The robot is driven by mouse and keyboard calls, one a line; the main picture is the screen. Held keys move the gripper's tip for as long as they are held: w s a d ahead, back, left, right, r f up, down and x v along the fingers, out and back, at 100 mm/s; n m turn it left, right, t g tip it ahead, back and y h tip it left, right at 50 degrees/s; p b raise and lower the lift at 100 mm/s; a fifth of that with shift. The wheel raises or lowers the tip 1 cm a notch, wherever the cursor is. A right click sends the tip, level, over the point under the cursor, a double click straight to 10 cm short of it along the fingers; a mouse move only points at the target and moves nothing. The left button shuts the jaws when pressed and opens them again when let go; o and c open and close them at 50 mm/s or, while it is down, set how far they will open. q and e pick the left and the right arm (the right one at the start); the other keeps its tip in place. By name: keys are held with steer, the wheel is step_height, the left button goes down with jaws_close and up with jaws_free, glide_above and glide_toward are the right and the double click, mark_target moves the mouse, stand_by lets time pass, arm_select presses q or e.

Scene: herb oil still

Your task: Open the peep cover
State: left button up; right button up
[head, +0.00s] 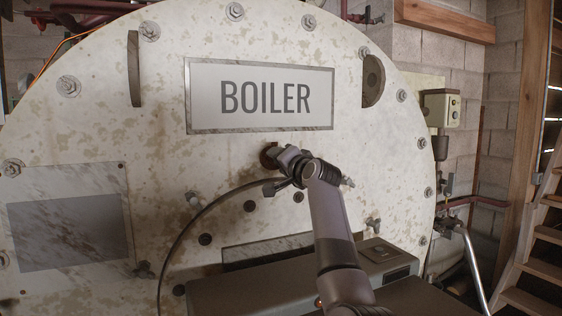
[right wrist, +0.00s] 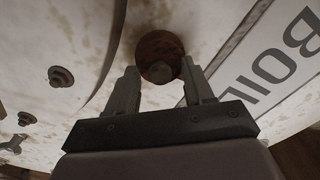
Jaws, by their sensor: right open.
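The peep cover looks to be the small round rust-brown disc (head: 267,153) on the pale boiler front, just below the BOILER plate. In the right wrist view the disc (right wrist: 158,45) has a small knob at its middle. My right gripper (right wrist: 159,68) is open, with one fingertip on each side of the disc's lower part. I cannot tell whether the fingers touch it. In the head view the right gripper (head: 277,156) reaches the boiler front and hides part of the disc. My left gripper is in neither view.
The BOILER plate (head: 261,96) is above the gripper. A large round door edge (head: 178,243) curves below and left, with several bolts nearby. A marbled panel (head: 68,231) is at left. A grey control box (head: 440,108) and wooden stairs (head: 540,255) stand at right.

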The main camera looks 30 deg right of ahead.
jaws_close()
steer(key=shift+d, duration=0.15)
steer(key=shift+s+d+r+n, duration=0.1)
steer(key=shift+d+r+n, duration=0.45)
steer(key=shift+n, duration=2.35)
steer(key=shift+w+d+r+n, duration=0.1)
steer(key=shift+d+r+n, duration=0.5)
steer(key=shift+n, duration=2.3)
steer(key=shift+s+d+r+n, duration=0.1)
steer(key=shift+d+r+n, duration=0.45)
steer(key=shift+n, duration=2.35)
